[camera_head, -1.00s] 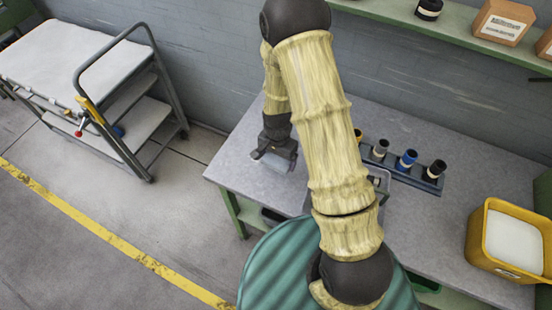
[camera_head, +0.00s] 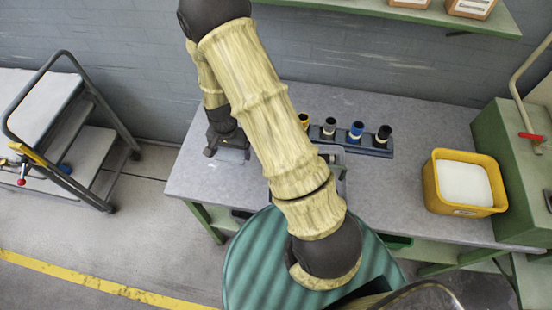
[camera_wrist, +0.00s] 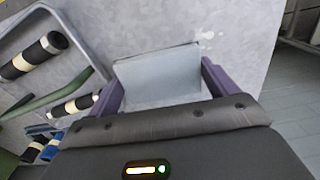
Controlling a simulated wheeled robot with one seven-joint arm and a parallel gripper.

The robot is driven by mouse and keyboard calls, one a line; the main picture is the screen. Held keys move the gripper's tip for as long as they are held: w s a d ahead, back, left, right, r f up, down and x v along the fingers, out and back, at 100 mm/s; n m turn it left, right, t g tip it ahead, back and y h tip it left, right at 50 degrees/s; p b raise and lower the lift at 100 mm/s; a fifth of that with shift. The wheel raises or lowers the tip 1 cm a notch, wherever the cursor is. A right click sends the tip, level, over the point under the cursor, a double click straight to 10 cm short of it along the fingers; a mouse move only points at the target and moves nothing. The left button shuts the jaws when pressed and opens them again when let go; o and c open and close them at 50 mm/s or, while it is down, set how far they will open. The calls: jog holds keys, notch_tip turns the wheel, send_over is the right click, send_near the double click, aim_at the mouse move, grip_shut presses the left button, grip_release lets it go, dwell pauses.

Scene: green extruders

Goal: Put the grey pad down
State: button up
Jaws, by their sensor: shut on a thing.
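The grey pad (camera_wrist: 158,75) is a flat light-grey piece between the two purple fingers of my gripper (camera_wrist: 163,90) in the wrist view. The gripper is shut on it. In the head view my gripper (camera_head: 227,147) is over the left end of the grey worktable (camera_head: 200,178), and the pad cannot be made out there. The table top lies behind the pad in the wrist view; I cannot tell whether the pad touches it.
A dark rack (camera_head: 352,143) of several capped cylinders stands at the table's back. A metal tray (camera_wrist: 78,22) with banded cylinders lies left in the wrist view. A yellow bin (camera_head: 464,208) stands right. A cart (camera_head: 100,160) stands left of the table.

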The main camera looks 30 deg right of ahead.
jog(key=w+d+r+n, duration=0.4)
jog(key=w+d+r, duration=0.1)
jog(key=w+r, duration=0.3)
jog(key=shift+w+d+r, duration=0.25)
jog(key=shift+w+r, duration=0.15)
jog(key=shift+w, duration=0.4)
jog(key=shift+d, duration=0.1)
